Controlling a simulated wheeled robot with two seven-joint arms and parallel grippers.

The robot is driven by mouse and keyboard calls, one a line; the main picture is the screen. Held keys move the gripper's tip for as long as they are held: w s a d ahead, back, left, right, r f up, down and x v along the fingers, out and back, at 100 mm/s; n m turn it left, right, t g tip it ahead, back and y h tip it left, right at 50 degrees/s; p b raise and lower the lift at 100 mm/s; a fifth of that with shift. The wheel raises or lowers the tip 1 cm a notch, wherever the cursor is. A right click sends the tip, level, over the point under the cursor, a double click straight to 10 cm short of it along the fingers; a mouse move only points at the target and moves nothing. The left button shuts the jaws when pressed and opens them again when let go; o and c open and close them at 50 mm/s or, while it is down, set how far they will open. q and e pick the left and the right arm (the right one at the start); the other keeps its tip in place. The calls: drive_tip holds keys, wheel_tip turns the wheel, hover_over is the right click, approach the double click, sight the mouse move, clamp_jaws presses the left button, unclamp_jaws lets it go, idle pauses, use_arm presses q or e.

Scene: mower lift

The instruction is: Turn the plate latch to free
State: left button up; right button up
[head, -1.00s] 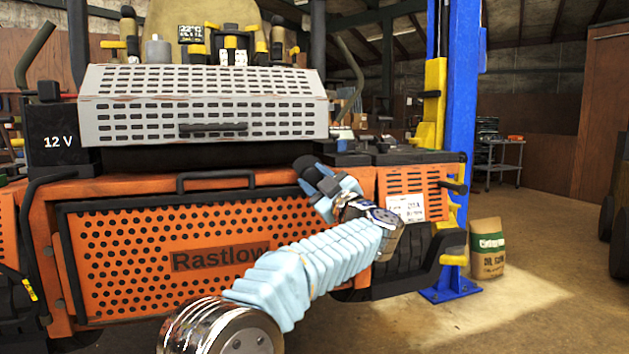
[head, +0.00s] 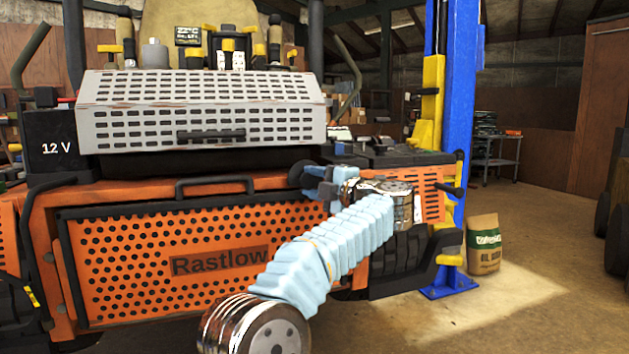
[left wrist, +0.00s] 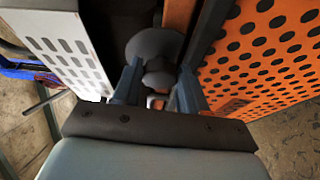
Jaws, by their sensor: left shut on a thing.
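The orange perforated plate (head: 160,236) marked "Rastlow" fills the front of the machine. It also shows at the right of the left wrist view (left wrist: 262,50). My left gripper (head: 312,180) is at the plate's upper right corner, with its blue fingers level. In the left wrist view my left gripper (left wrist: 158,92) has its fingers on both sides of a dark rounded knob, which I take for the plate latch (left wrist: 156,45). The gripper is shut on it. The gripper partly hides the latch in the head view, and its angle is hard to read. My right gripper is not in view.
A grey slotted cover (head: 202,113) sits above the plate, with a dark gap below it. A black handle (head: 215,184) is on the plate's top edge. A blue lift post (head: 463,140) and a paper sack (head: 484,245) stand at right.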

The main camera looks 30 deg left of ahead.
use_arm(q)
drive_tip(key=shift+n, duration=0.5)
drive_tip(key=o, duration=1)
drive_tip(key=shift+o, duration=0.2)
drive_tip(key=b+v, duration=0.1)
drive_tip(key=v, duration=1.2)
drive_tip(key=shift+s+d+r, duration=0.15)
drive_tip(key=shift+d+r, duration=0.05)
drive_tip(key=shift+d, duration=0.15)
